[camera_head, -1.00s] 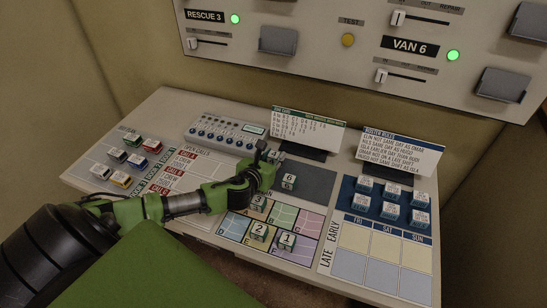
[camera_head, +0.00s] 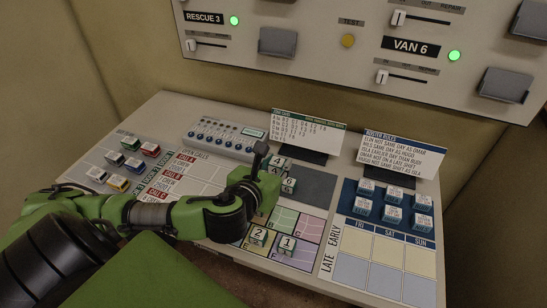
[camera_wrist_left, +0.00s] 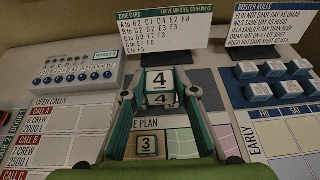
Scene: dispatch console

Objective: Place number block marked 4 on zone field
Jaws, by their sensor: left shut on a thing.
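The block marked 4 (camera_head: 277,163) is pale on top with dark green sides. In the left wrist view, block 4 (camera_wrist_left: 160,79) sits between the two fingertips of my left gripper (camera_wrist_left: 165,92), which is shut on it. In the head view my left gripper (camera_head: 266,167) is at the dark grey strip behind the zone plan. Whether the block touches the surface is unclear. The coloured zone plan (camera_head: 309,229) bears block 2 (camera_head: 258,236) and block 1 (camera_head: 287,244). Block 3 (camera_wrist_left: 147,145) shows between the fingers in the wrist view. My right gripper is not in view.
Block 6 (camera_head: 289,185) stands close by block 4. The zone card (camera_head: 308,131) and roster rules card (camera_head: 401,155) stand behind. Blue roster blocks (camera_head: 391,195) are at right. A knob panel (camera_head: 225,137) is behind left. The grey strip right of block 6 is clear.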

